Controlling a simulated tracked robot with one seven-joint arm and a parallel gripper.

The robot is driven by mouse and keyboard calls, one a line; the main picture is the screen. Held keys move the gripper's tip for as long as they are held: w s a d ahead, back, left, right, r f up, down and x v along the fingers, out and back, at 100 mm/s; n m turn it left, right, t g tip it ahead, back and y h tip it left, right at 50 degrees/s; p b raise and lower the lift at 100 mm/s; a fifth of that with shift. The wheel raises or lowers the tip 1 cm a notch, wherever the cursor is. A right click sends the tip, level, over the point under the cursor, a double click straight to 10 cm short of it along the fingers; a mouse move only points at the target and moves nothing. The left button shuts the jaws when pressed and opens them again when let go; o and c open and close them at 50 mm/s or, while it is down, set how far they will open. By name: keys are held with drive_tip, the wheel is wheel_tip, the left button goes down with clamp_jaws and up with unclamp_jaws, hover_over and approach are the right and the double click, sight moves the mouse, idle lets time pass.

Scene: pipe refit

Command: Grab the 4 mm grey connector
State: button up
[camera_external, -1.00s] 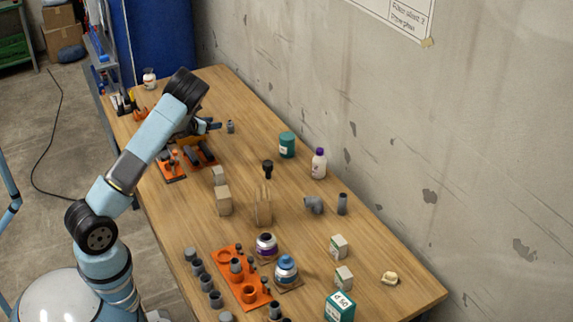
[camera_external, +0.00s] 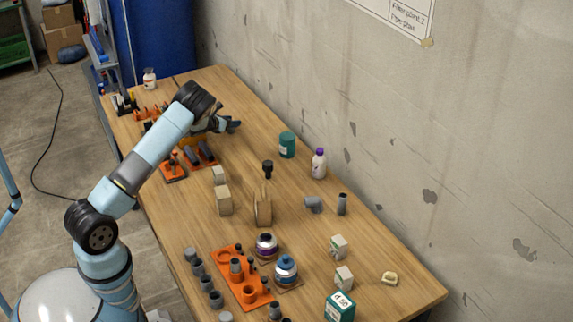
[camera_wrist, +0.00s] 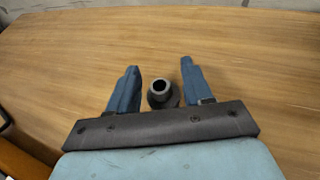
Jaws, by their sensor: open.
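The grey connector (camera_wrist: 160,93) is a short dark grey tube with a round hole and a wider base. In the wrist view it stands on the wooden table between the two blue-grey fingers of my gripper (camera_wrist: 156,88). It sits nearer the right finger, and gaps show on both sides. My gripper is open. In the outside view my gripper (camera_external: 231,125) is low over the far part of the table, and the connector is hidden there behind the fingers. Its size marking cannot be read.
A green tub (camera_external: 287,145) and a white bottle with a purple cap (camera_external: 319,163) stand to the right of my gripper. Orange holders (camera_external: 173,170) are close on the near left. Beige blocks (camera_external: 223,200) stand nearer the front. Table around the connector is clear.

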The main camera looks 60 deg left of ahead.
drive_tip(key=shift+w+a+f, duration=0.2)
drive_tip(key=shift+w, duration=0.3)
drive_tip(key=shift+c, duration=0.5)
drive_tip(key=c, duration=0.7)
drive_tip(key=shift+r, duration=0.1)
